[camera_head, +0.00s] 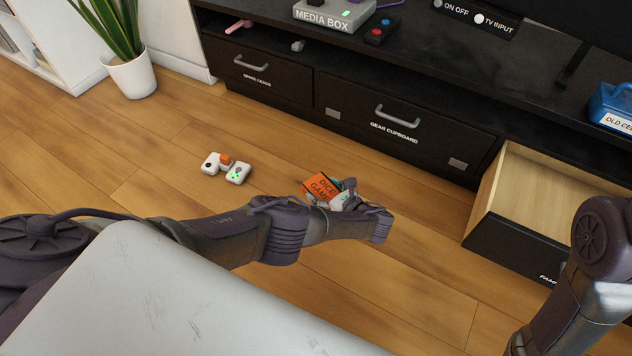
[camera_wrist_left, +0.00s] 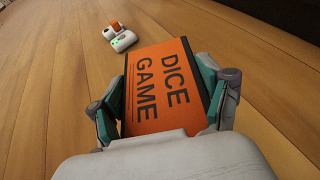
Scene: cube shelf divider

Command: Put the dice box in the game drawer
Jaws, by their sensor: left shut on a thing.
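The orange dice box (camera_head: 320,187), printed "DICE GAME", is in my left gripper (camera_head: 346,190) above the wooden floor. In the left wrist view the dice box (camera_wrist_left: 160,85) sits between the two teal-padded fingers of the left gripper (camera_wrist_left: 165,100), which are shut on its sides. An open drawer (camera_head: 525,185) with a pale wood inside stands at the right of the head view, its front label partly cut to "FAM". The part of its inside that shows looks empty. My right arm crosses the lower right corner; its gripper is out of view.
White controllers with an orange piece (camera_head: 226,160) lie on the floor, and show in the left wrist view (camera_wrist_left: 118,35). The black TV cabinet (camera_head: 430,105) has closed drawers. A media box (camera_head: 333,14) and blue case (camera_head: 612,105) are on it. Floor between box and open drawer is clear.

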